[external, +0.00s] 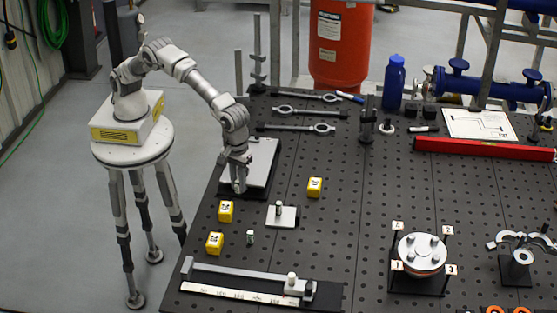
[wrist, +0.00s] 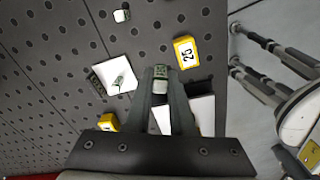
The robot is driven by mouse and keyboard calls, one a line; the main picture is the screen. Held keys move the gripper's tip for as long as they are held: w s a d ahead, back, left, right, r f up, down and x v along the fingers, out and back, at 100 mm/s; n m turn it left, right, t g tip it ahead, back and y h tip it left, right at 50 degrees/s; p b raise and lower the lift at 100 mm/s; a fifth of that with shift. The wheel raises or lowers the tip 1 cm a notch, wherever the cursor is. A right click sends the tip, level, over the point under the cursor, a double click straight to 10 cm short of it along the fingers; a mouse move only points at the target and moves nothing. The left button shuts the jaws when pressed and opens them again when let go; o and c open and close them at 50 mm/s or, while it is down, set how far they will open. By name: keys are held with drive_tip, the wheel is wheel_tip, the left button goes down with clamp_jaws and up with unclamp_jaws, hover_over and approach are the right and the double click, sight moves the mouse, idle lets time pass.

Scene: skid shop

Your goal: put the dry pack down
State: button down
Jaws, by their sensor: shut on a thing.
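My gripper (wrist: 160,80) is shut on a small grey-green block with a pale face, which looks like the dry pack (wrist: 161,71). The block sits between the fingertips in the wrist view. In the external view my gripper (external: 238,189) points down over the front of the pale-topped dark tray (external: 262,160), and the held block is too small to make out there. The tray shows partly behind the fingers in the wrist view (wrist: 201,110). I cannot tell the exact height of the block above the surface.
Yellow blocks (external: 225,211) (external: 214,243) (external: 314,187) stand nearby on the dark perforated table (external: 340,230). A white plate with a post (external: 289,219) and a small pale piece (external: 250,237) are in front. A long bar fixture (external: 235,276) lies near the front edge.

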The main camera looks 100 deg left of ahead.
drive_tip(key=s+d, duration=0.1)
drive_tip(key=d, duration=0.1)
drive_tip(key=p, duration=0.2)
hover_over(270, 216)
wheel_tip(270, 216, down, 7)
drive_tip(key=shift+s+r, duration=0.1)
drive_tip(key=shift+r, duration=0.05)
drive_tip(key=shift+f+p, duration=0.3)
drive_tip(key=shift+f, duration=1.85)
drive_tip(key=c, duration=0.8)
unclamp_jaws()
drive_tip(key=shift+r, duration=0.1)
